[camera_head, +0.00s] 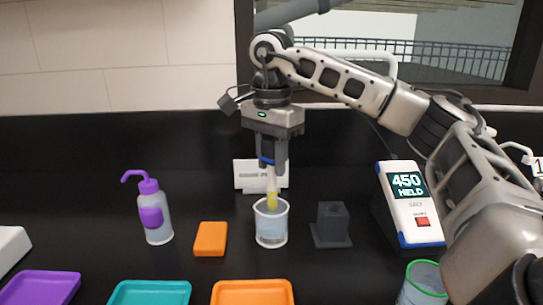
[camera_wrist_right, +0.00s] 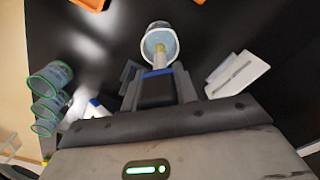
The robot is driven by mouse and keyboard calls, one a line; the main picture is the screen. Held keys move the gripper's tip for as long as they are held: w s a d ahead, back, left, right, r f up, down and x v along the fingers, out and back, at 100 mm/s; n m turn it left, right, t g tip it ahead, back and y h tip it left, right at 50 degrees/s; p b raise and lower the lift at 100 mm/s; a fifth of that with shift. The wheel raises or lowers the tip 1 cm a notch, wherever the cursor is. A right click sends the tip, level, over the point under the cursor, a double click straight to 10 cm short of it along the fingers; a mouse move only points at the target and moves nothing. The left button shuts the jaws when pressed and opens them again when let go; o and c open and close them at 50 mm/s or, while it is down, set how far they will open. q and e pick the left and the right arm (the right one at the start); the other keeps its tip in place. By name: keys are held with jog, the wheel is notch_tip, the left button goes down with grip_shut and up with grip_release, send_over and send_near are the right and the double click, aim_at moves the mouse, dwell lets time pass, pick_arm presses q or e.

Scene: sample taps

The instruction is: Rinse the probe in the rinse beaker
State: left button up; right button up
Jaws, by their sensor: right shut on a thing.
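My right gripper (camera_head: 271,163) points down from above, shut on the probe (camera_head: 271,188), which has a blue upper part, a pale body and a yellow band. The probe hangs upright over the clear rinse beaker (camera_head: 271,226), its lower end at or just inside the rim. The beaker holds pale liquid; whether the tip touches it I cannot tell. In the right wrist view, the gripper (camera_wrist_right: 160,90) holds the probe (camera_wrist_right: 158,62), pointing into the beaker's mouth (camera_wrist_right: 158,42). My left gripper is not in view.
A purple-capped wash bottle (camera_head: 154,212) and an orange block (camera_head: 211,239) stand left of the beaker. A dark square stand (camera_head: 332,225) is close on its right. A meter (camera_head: 410,204) reads 450 HELD. A green-rimmed beaker (camera_head: 423,284) and coloured trays (camera_head: 150,292) are in front.

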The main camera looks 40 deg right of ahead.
aim_at(271, 191)
jog(key=shift+f+b, duration=2.15)
jog(key=shift+f, duration=1.35)
jog(key=shift+w+d+p, duration=0.25)
jog(key=shift+w+p, duration=0.05)
jog(key=shift+p, duration=0.1)
jog(key=shift+a, duration=0.35)
jog(key=shift+s+a, duration=0.1)
jog(key=shift+a, duration=0.1)
jog(key=shift+s, duration=0.25)
jog(key=shift+s, duration=0.3)
jog(key=shift+w+d, duration=0.15)
